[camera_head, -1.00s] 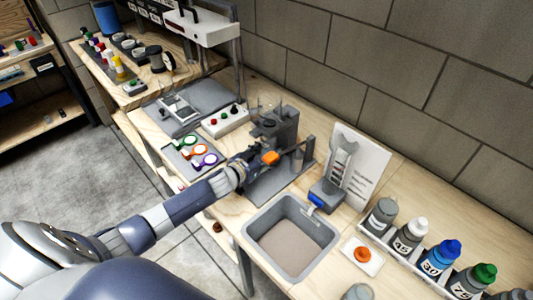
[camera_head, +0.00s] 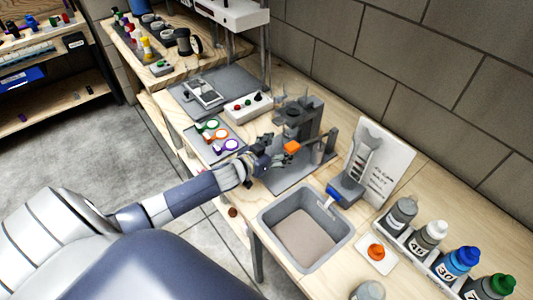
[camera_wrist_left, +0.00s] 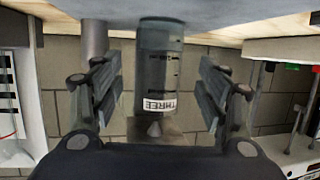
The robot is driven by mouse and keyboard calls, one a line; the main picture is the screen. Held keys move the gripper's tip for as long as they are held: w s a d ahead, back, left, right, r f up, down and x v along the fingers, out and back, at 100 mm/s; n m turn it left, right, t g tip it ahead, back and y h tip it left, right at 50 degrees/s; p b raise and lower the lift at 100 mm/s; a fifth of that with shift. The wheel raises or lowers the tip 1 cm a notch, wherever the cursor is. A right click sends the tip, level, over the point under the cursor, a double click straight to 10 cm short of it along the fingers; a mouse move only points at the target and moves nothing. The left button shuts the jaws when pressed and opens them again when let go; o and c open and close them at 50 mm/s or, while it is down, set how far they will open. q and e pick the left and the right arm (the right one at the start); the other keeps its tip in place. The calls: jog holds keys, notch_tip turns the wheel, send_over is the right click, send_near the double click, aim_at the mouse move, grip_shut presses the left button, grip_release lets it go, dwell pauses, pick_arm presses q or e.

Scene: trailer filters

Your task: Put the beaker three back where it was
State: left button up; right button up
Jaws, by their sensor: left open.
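In the left wrist view, which looks upside down, a clear grey beaker marked THREE (camera_wrist_left: 158,65) stands between the two fingers of my left gripper (camera_wrist_left: 160,95). Gaps show between the beaker and both fingers. Which vessel there is beaker three I cannot tell in the head view. My right gripper is not in view.
A grey sink (camera_head: 268,232) lies in front of the stand. A tray with coloured rings (camera_head: 211,124) lies left of the gripper. A blue-tipped holder (camera_head: 350,185) and a row of capped bottles (camera_head: 428,236) stand to the right. The stand is crowded.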

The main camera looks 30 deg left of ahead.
pick_arm(q)
jog(key=v, duration=0.7)
jog(key=shift+s, duration=0.15)
dwell(0.4)
